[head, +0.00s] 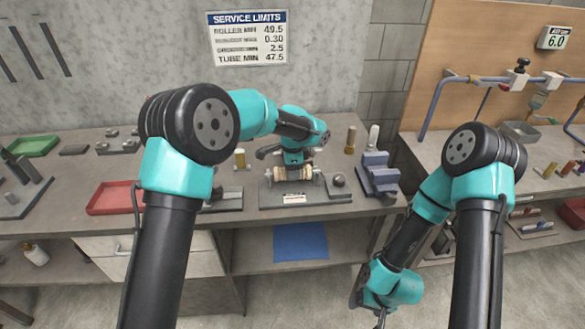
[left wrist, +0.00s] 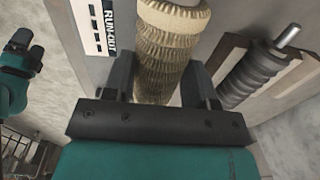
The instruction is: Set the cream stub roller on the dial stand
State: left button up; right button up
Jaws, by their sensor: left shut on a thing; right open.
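My left gripper (head: 293,166) is shut on the cream stub roller (head: 291,174), just above the front of the dial stand (head: 325,203). In the left wrist view the ribbed, worn cream roller (left wrist: 163,75) lies between the two dark fingers (left wrist: 160,88). The stand's grey plate shows there with its white RUN-OUT label (left wrist: 105,22). I cannot tell whether the roller touches the stand's supports, as the gripper hides them. My right gripper (head: 380,316) hangs low in front of the bench, empty and open; its fingertips are small and hard to see.
A dark ribbed piece (left wrist: 262,75) lies beside the stand in the left wrist view. A blue block fixture (head: 376,176) stands right of the stand, and a red tray (head: 113,197) lies left. Brass and white upright pieces (head: 350,140) stand behind. A blue mat (head: 301,243) lies on the lower shelf.

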pick_arm(q)
jog(key=shift+f, duration=0.1)
jog(key=o, duration=1.2)
notch_tip(320, 180, up, 17)
jog(key=s, duration=0.1)
jog(key=shift+r, duration=0.2)
